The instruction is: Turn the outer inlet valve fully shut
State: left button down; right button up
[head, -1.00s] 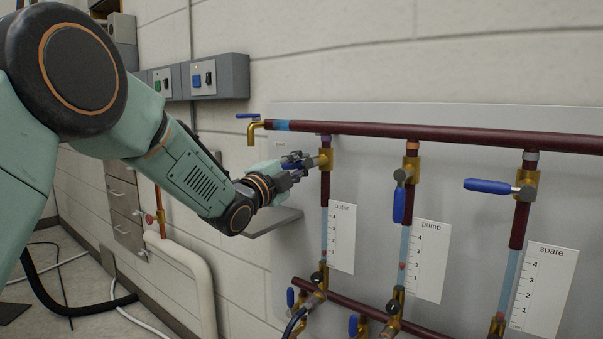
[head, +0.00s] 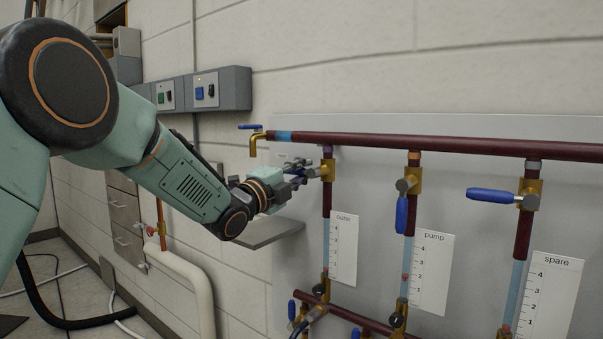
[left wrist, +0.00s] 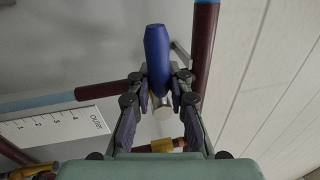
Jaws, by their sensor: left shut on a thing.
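The outer inlet valve (head: 328,171) is a brass body on the dark red pipe above the card marked outer. Its blue lever (left wrist: 157,62) shows between my left fingers in the left wrist view. My left gripper (head: 303,171) is shut on this lever, left of the brass body. In the head view my fingers mostly hide the lever, so its exact angle is hard to tell. It appears to point away from the downward pipe. In the left wrist view, my left gripper (left wrist: 160,95) has a finger on each side of the lever. My right gripper is not in view.
The pump valve lever (head: 402,214) hangs down along its pipe. The spare valve lever (head: 490,195) points left across its pipe. A dark red header pipe (head: 440,147) runs above, with a brass tap (head: 256,140) at its left end. A grey shelf (head: 262,232) sits below my gripper.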

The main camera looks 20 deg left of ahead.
pick_arm(q)
jog(key=c, duration=1.7)
grip_release()
jog(key=shift+s+d+f, duration=0.1)
jog(key=shift+f, duration=0.2)
jog(key=o, duration=0.3)
jog(key=shift+s+r, duration=0.15)
jog(key=shift+r, duration=0.05)
jog(key=shift+o, duration=0.7)
jog(key=shift+w, duration=0.2)
jog(key=v, duration=1.2)
